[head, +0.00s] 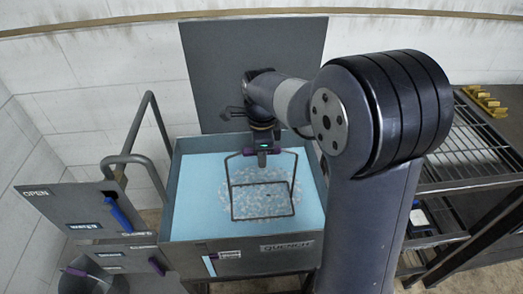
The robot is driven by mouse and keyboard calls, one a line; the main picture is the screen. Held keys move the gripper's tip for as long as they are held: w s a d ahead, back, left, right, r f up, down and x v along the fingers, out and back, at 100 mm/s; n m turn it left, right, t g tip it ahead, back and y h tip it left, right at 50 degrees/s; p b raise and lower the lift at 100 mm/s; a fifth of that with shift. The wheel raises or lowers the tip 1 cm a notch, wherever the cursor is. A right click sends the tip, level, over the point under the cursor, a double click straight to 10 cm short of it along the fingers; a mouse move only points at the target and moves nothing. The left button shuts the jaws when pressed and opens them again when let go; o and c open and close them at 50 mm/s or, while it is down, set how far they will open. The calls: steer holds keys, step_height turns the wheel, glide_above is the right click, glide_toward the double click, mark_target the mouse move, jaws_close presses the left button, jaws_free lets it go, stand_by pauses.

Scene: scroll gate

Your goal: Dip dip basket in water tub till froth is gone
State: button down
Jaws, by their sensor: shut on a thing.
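The water tub (203,246) is a grey open box with a "QUENCH" label on its front, full of light blue water (199,198). White froth (282,172) shows on the water around the middle. The dip basket (293,200) is a dark wire frame with a purple grip on its top bar, and it is over or partly in the water. I cannot tell how deep its lower part sits. My gripper (262,152) is above the tub, shut on the basket's top bar at the purple grip. Its fingers are small in view.
A grey panel (215,65) stands upright behind the tub. At the left are a bent pipe rail (138,130) and a box with an "OPEN" label and a blue handle (119,212). At the right is a wire rack (470,150) with yellow pieces (484,100) on top.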

step_height(320, 180, down, 11)
steer(key=b, duration=0.6)
steer(key=shift+r, duration=0.15)
stand_by(6.8)
